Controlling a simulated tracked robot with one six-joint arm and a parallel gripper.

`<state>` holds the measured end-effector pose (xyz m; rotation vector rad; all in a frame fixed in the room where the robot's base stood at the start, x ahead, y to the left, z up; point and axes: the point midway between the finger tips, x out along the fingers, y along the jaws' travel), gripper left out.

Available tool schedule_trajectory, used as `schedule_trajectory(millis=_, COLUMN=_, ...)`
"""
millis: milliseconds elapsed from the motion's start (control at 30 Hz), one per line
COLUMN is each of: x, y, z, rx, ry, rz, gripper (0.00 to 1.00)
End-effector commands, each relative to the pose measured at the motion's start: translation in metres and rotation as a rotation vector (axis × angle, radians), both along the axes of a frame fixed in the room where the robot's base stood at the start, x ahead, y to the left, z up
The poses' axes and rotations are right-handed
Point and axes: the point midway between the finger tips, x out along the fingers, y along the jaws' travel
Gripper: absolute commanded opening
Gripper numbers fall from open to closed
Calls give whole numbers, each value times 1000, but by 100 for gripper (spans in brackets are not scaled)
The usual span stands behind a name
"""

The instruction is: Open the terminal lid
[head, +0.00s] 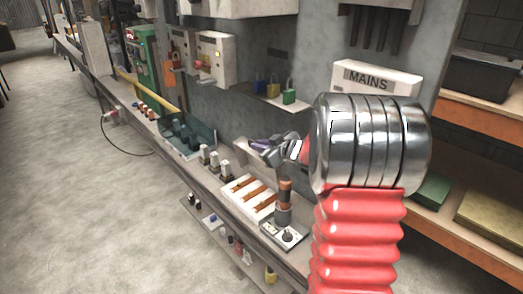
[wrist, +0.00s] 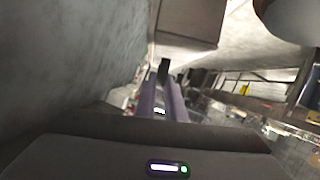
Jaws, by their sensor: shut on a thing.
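I cannot clearly make out a terminal lid in either view. A white box lettered MAINS (head: 375,80) is on the wall at the right, partly hidden behind my arm. My gripper (head: 262,145) reaches left from the arm, above the bench and near the wall. In the wrist view its two long purple fingers (wrist: 163,100) run forward close together. They are shut on a small dark piece (wrist: 165,69) at their tips; what it is I cannot tell. My red and silver arm hides part of the bench and wall.
The bench carries a dark teal bin (head: 178,132), a white tray with copper bars (head: 232,188), a copper-topped post (head: 285,190) and a plate with a black knob (head: 287,236). Padlocks (head: 289,92) stand on a small wall shelf. Floor at left is clear.

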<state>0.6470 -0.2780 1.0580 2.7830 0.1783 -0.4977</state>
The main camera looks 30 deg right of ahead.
Motion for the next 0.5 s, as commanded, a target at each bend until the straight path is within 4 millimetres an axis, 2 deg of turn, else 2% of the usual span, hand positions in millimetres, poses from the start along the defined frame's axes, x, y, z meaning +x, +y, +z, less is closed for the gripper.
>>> schedule_trajectory(millis=500, x=5, y=2, z=-2, rx=0, ry=8, rz=17, gripper=0)
